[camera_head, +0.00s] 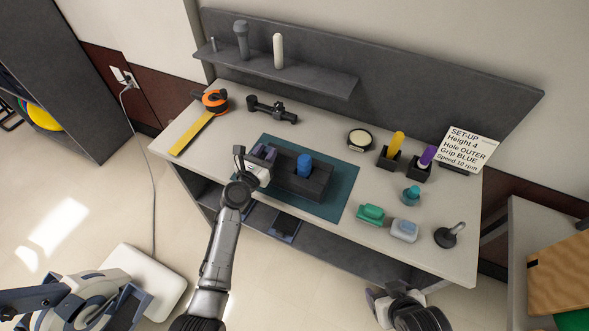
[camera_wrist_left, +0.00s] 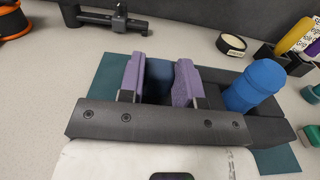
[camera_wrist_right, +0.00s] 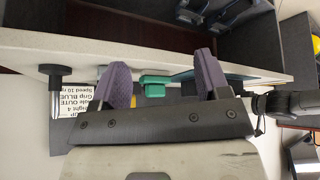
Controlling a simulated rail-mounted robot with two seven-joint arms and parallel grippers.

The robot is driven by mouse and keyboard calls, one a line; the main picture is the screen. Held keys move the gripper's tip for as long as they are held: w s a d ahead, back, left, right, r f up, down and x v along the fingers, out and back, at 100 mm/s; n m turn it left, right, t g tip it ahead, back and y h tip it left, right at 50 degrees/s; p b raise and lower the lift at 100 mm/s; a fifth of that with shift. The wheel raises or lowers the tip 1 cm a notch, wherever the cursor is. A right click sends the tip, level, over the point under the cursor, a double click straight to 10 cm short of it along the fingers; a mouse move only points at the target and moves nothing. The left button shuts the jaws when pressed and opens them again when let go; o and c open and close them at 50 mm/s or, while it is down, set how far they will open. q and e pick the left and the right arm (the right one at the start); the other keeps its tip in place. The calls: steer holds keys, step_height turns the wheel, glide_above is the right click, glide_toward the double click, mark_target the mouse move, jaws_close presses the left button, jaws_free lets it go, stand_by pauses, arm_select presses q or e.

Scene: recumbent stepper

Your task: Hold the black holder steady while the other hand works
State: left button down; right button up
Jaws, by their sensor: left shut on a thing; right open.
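The black holder (camera_head: 312,187) lies on a teal mat (camera_head: 342,190) in the middle of the table. A blue cylindrical grip (camera_head: 304,166) stands upright in it; it is also right of the fingers in the left wrist view (camera_wrist_left: 254,85). My left gripper (camera_head: 262,155) is at the holder's left end, its purple fingers (camera_wrist_left: 160,80) shut on the holder. The fingers hide part of that end. My right gripper (camera_head: 376,298) is in front of the table's front edge, away from the holder. Its purple fingers (camera_wrist_right: 165,80) are apart with nothing between them.
A green block (camera_head: 371,214), a pale blue block (camera_head: 404,230) and a dark knob on a base (camera_head: 449,235) stand at the right. Yellow and purple grips sit in holders behind them. A set-up card (camera_head: 467,146) reads "Grip BLUE". An orange tape measure (camera_head: 214,100) is at the left.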

steer(key=w+a+r+n+t+y, duration=0.1)
steer(key=w+a+r+t, duration=0.2)
steer(key=w+r, duration=0.7)
steer(key=w+a+r+n+t, duration=0.1)
steer(key=w+a+r+t, duration=0.15)
steer(key=w+r, duration=0.65)
steer(key=w+a+r+n+y, duration=0.1)
steer(key=w+a+r+n, duration=0.1)
steer(key=w+a+r, duration=0.3)
steer(key=w+a+r+n, duration=0.15)
steer(key=a+r, duration=0.25)
steer(key=r, duration=0.4)
steer(key=w+a+r+n+y, duration=0.1)
steer(key=w+a+r, duration=0.3)
steer(key=a+r, duration=0.15)
steer(key=m+g+h, duration=0.3)
steer(key=g, duration=0.8)
glide_above(306, 159)
steer(key=f, duration=1.4)
steer(key=w+f, duration=0.1)
steer(key=f, duration=0.6)
steer(key=shift+s+a+g, duration=0.1)
steer(key=shift+s+g, duration=0.25)
steer(key=shift+s, duration=0.05)
steer(key=shift+s+f, duration=0.1)
steer(key=shift+f, duration=5.8)
